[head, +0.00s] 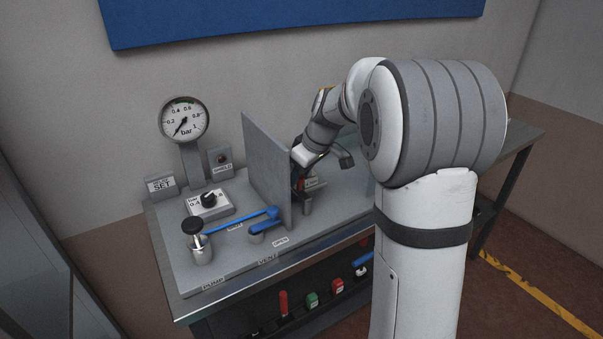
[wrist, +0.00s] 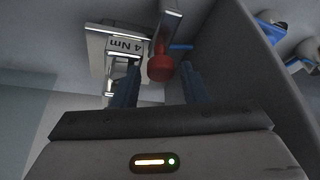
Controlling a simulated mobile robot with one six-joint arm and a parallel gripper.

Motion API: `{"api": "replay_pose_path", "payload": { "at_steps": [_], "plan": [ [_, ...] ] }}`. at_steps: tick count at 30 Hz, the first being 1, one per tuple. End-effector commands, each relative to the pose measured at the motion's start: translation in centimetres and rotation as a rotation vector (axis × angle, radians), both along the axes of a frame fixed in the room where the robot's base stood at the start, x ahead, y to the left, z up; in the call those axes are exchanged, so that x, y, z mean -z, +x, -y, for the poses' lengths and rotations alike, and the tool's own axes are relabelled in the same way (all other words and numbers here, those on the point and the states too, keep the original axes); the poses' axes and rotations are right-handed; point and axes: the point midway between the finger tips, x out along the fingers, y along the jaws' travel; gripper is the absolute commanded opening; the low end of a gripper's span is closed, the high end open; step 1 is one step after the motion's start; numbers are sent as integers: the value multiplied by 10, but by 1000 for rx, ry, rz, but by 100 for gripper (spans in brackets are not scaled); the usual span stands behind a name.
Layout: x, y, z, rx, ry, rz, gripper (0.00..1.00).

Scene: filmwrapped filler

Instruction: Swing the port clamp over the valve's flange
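A red round knob (wrist: 160,68) on a short metal lever shows in the wrist view, next to a pale block with a "4 Nm" label (wrist: 126,46). I cannot tell for sure whether this lever is the port clamp. My gripper (wrist: 159,82) is open, its two dark fingers apart on either side of the knob in the picture; contact is not visible. In the head view my gripper (head: 300,178) is low behind the upright grey panel (head: 266,168), by a small metal post (head: 307,206). The valve's flange cannot be made out; my arm and the panel hide much there.
The grey panel stands close to the left of my gripper. Left of it are a pressure gauge (head: 185,121), a black dial (head: 208,199), a black-topped metal cylinder (head: 197,243) and blue lever handles (head: 265,222). Small items sit on the shelf below the bench.

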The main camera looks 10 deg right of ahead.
Motion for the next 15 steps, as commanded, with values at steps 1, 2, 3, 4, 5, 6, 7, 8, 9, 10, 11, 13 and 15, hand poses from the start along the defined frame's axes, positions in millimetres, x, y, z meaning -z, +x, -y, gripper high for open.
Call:
{"api": "replay_pose_path", "payload": {
  "at_steps": [1,2,3,4,5,6,7,8,9,10,11,13,15],
  "plan": [
    [0,0,0,0,0,0,44],
    [0,0,0,0,-1,-1,46],
    [0,0,0,0,-1,-1,48],
    [0,0,0,0,-1,-1,48],
    [0,0,0,0,-1,-1,48],
    [1,0,0,0,-1,-1,48],
    [1,0,0,0,0,-1,48],
    [1,0,0,0,0,-1,48],
    [1,0,0,0,0,-1,48],
    [1,0,0,0,0,-1,48],
    [1,0,0,0,0,-1,48],
    [1,0,0,0,0,-1,48],
    [1,0,0,-1,0,-1,48]
  ]
}}
